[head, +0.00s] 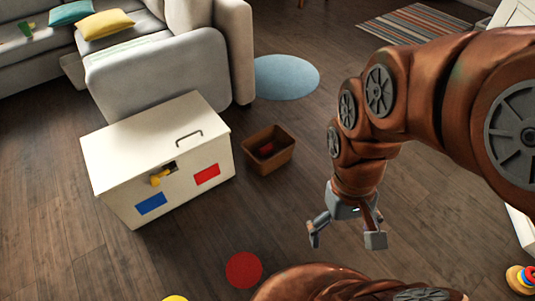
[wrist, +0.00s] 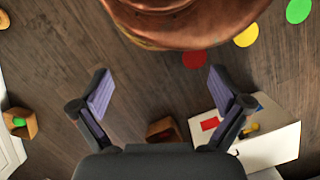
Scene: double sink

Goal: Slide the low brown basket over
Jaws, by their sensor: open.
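The low brown basket (head: 268,158) stands on the wood floor to the right of the white chest, close to its right end. In the wrist view the basket (wrist: 165,128) shows at the bottom middle, partly hidden behind my gripper. My gripper (head: 345,238) is open and empty. It hangs above the floor, to the right of the basket in the head view and apart from it. In the wrist view its two fingers (wrist: 160,92) are spread wide with bare floor between them.
The white chest (head: 150,150) has a handle on its lid and blue and red patches on its front. A grey sofa (head: 160,70) stands behind it. A blue round rug (head: 286,77) lies behind the basket. A red floor disc (head: 244,270) lies in front. Floor right of the basket is clear.

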